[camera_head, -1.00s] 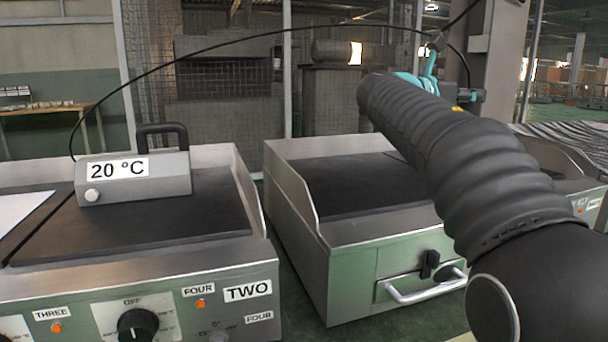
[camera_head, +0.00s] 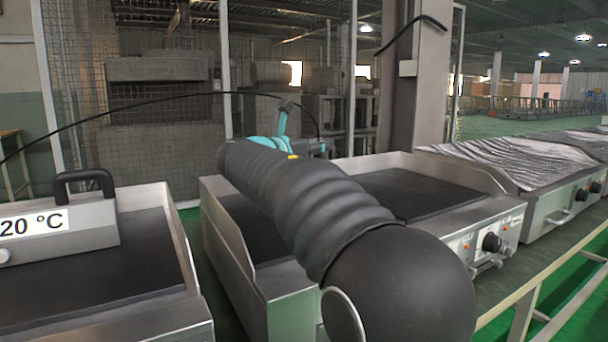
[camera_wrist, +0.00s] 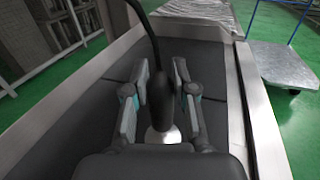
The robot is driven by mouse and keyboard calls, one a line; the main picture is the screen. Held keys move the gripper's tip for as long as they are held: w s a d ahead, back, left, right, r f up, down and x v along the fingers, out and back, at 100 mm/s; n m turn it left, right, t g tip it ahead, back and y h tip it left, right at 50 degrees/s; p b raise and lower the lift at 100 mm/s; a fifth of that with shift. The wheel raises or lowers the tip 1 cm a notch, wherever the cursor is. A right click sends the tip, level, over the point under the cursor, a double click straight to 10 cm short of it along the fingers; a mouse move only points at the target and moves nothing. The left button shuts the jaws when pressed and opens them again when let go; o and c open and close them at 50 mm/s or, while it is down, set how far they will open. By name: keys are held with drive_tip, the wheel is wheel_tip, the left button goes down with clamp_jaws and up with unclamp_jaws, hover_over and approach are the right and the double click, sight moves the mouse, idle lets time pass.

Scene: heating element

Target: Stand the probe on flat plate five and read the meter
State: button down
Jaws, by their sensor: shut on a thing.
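In the wrist view my gripper (camera_wrist: 160,76) is closed around the probe, with a finger on each side of its dark handle (camera_wrist: 157,97). The probe has a pale metal end (camera_wrist: 163,135) and a black cable. It is over a dark flat plate (camera_wrist: 88,135); I cannot tell whether it touches. In the head view my gripper (camera_head: 290,143) is small and partly hidden behind my arm. The meter (camera_head: 88,228), a grey box with a black handle, sits on the left griddle and reads 20 °C. No label marking plate five is readable.
The left griddle (camera_head: 120,285) and middle griddle (camera_head: 262,278) stand with a gap between them. A griddle with a black knob (camera_head: 491,243) extends right. Another unit under a wrinkled silvery cover (camera_head: 530,155) is farther right. A flat cart (camera_wrist: 285,65) stands beside the plate.

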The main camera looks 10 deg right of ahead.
drive_tip(key=w+a+f, duration=0.3)
drive_tip(key=f, duration=0.3)
drive_tip(key=shift+w+f+b, duration=0.15)
drive_tip(key=shift+f+b, duration=0.15)
drive_tip(key=shift+b, duration=0.1)
drive_tip(key=shift+f, duration=0.15)
drive_tip(key=c, duration=0.9)
unclamp_jaws()
drive_tip(key=shift+c, duration=0.2)
drive_tip(key=v, duration=1.2)
